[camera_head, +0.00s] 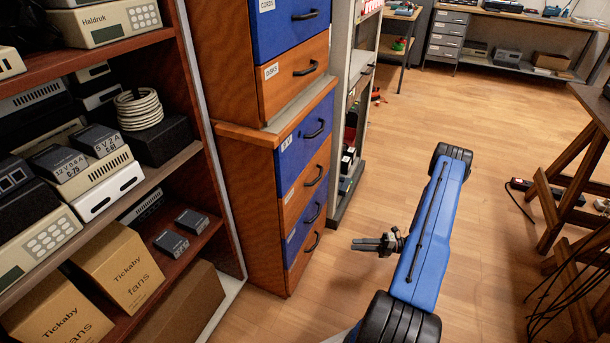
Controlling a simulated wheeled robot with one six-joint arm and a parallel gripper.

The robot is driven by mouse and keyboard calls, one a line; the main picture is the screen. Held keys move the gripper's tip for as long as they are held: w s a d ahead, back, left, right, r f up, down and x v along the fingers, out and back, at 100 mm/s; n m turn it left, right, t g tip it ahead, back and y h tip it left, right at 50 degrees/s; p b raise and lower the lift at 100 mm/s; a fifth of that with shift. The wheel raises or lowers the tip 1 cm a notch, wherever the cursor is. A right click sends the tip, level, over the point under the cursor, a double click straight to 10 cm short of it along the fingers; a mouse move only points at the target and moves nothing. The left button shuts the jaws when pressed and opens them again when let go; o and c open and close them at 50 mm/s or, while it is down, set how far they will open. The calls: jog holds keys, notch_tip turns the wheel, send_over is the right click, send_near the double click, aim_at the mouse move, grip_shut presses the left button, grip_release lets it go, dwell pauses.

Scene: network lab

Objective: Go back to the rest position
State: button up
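My gripper (368,244) shows right of the lower middle of the head view, at the side of my blue arm. It is dark and points left, toward the drawer cabinet (300,170) with blue and orange drawers. I see open floor between its fingertips and the cabinet. The fingers look close together, but they are too small to tell whether they are open or shut. I see nothing held in them.
At left, a shelf (165,165) holds devices, power adapters, a coiled cable (139,109) and cardboard boxes (120,268). At right stands a wooden trestle table (560,190) with dark cables below. A workbench (515,65) stands at the back. The wooden floor (430,110) between is mostly clear.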

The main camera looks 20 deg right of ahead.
jog(key=w+a+r+n+g+h, duration=0.1)
jog(key=a+r+n+g, duration=0.15)
jog(key=r, duration=0.35)
jog(key=w+a+r+n+g, duration=0.1)
jog(key=w+r+n+g, duration=0.1)
jog(key=r+n, duration=0.35)
jog(key=w+a+r+n+g+h, duration=0.1)
jog(key=a+r+n+g, duration=0.1)
jog(key=r, duration=0.6)
jog(key=s+a+r+n+g+h, duration=0.25)
jog(key=a+r+n, duration=0.25)
jog(key=r, duration=0.4)
jog(key=s+a+r+n+g+h, duration=0.1)
jog(key=a+r+n+h, duration=0.2)
jog(key=a+r+n, duration=0.5)
jog(key=s+a+r+n+t+h, duration=0.1)
jog(key=s+a+r+n+h, duration=0.3)
jog(key=r, duration=0.4)
jog(key=s+a+r+n+h, duration=0.1)
jog(key=s+a+r+n, duration=0.1)
jog(key=s+r+n, duration=0.4)
jog(key=s+a+r+n+t+h, duration=0.1)
jog(key=s+r+n+t+h, duration=0.1)
jog(key=s, duration=0.5)
jog(key=s+a+r+n+t+h, duration=0.1)
jog(key=s+r+n+t+h, duration=0.1)
jog(key=s+r+n, duration=0.4)
jog(key=shift+s+a+t, duration=0.4)
jog(key=shift+s+t, duration=0.4)
jog(key=shift+t, duration=0.1)
